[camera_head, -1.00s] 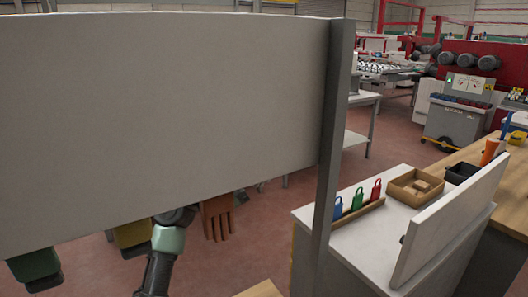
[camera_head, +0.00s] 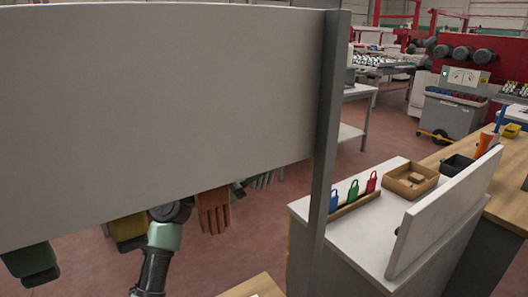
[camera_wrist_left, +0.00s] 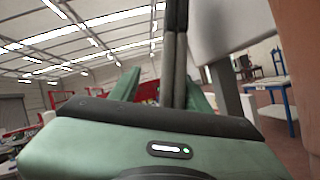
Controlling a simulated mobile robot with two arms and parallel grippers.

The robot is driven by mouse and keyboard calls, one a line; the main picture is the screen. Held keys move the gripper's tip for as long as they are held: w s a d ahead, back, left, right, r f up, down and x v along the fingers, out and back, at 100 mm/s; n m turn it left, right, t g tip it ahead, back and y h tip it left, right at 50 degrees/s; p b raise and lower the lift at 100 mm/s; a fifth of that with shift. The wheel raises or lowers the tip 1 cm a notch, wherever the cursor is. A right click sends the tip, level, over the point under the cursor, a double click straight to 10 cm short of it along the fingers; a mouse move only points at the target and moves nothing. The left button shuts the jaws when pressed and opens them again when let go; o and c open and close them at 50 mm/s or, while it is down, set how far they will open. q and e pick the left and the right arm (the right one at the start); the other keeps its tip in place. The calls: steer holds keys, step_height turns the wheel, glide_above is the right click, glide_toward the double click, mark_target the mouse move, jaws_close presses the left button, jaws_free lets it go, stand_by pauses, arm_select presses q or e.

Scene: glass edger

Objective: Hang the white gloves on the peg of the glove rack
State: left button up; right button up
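A large pale panel (camera_head: 160,100) on a grey post (camera_head: 327,140), apparently the glove rack's board, fills the left of the head view. No peg is clearly seen. My right gripper is out of view.
A wooden surface (camera_head: 256,287) lies at the bottom. Red floor (camera_head: 385,140) is open beyond.

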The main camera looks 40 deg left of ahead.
arm_select(q)
steer(key=shift+f, duration=0.1)
steer(key=shift+s+a+f, duration=0.15)
steer(key=shift+s+f, duration=0.05)
steer(key=shift+s, duration=0.05)
steer(key=b+v, duration=0.3)
steer(key=v, duration=0.4)
